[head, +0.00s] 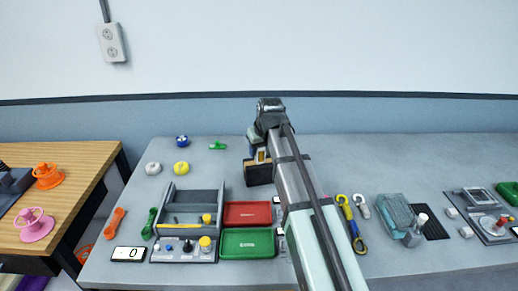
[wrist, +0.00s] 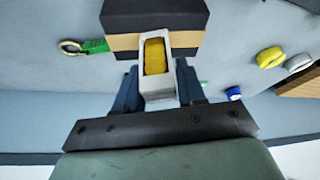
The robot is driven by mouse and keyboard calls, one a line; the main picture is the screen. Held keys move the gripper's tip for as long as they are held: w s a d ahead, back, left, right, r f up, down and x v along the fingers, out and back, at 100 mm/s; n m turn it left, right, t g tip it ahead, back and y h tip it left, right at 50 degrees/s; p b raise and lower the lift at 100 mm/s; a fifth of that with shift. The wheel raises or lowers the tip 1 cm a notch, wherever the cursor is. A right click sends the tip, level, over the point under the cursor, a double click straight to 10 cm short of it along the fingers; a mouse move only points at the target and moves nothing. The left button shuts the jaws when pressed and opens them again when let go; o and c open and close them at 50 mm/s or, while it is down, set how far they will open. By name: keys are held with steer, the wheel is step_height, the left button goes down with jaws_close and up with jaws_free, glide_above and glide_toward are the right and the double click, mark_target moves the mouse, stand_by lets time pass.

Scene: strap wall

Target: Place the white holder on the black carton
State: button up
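The white holder (wrist: 156,84) is a narrow open box with a yellow piece inside it. It sits between the two dark fingers of my gripper (wrist: 158,72) in the wrist view, and the fingers look closed on its sides. The black carton (wrist: 155,14) has a tan band and lies just beyond the holder, which overlaps its band in that view. In the head view the carton (head: 259,175) stands on the table, with my gripper (head: 258,148) right over it. My arm hides part of this area, and I cannot tell whether holder and carton touch.
Left of the carton are a grey tray (head: 190,199), a red tray (head: 248,214) and a green tray (head: 246,243). Yellow (head: 182,168), white and blue rolls and a green clip (head: 218,145) lie behind. Tools and a blue-grey container (head: 396,213) lie to the right.

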steer(key=o, duration=0.4)
steer(key=shift+r, duration=0.1)
steer(key=v, duration=1.2)
